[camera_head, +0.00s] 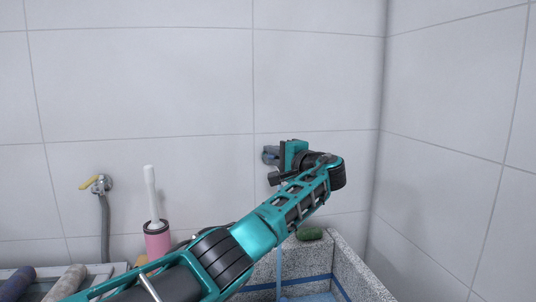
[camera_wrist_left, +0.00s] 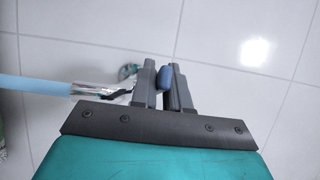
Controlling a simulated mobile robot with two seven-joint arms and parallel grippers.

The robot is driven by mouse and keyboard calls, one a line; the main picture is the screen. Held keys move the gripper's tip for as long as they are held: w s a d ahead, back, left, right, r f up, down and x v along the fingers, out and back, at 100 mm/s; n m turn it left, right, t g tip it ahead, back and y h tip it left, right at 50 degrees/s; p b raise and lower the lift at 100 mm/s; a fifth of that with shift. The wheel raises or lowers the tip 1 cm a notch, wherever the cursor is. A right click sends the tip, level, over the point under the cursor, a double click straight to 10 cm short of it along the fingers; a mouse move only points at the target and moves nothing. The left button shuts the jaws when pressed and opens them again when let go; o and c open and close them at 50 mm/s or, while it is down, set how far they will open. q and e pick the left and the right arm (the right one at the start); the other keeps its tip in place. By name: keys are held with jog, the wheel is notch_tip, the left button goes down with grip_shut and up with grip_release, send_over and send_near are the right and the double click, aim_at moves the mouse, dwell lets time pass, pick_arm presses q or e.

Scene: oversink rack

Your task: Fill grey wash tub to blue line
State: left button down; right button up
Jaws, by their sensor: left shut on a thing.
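The grey speckled wash tub (camera_head: 354,268) stands at the lower right, against the tiled wall. A blue line (camera_head: 340,287) runs around its inside walls. My left gripper (camera_head: 277,167) is at the wall above the tub, shut on a blue tap handle, which shows between the fingers in the left wrist view (camera_wrist_left: 165,77). The chrome tap spout (camera_wrist_left: 92,89) shows beside the fingers there. A pale blue stream of water (camera_wrist_left: 35,86) leaves the spout and falls into the tub (camera_head: 279,268). The tub's near part is cut off, and my arm hides some of it. My right gripper is out of view.
A green sponge-like thing (camera_head: 309,233) lies on the tub's back rim. To the left are a pink container (camera_head: 157,241) with a white handle in it and a yellow-levered tap (camera_head: 97,184) with a grey hose. Rolled cloths (camera_head: 65,284) lie at the lower left.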

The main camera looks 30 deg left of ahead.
pick_arm(q)
jog(key=shift+g, duration=0.3)
jog(key=c, duration=1.2)
grip_release()
jog(key=shift+d, duration=0.15)
jog(key=v, duration=1.2)
jog(key=shift+d+f+b, duration=0.15)
jog(key=shift+d+b, duration=0.2)
jog(key=shift+b, duration=0.05)
jog(key=shift+s, duration=0.15)
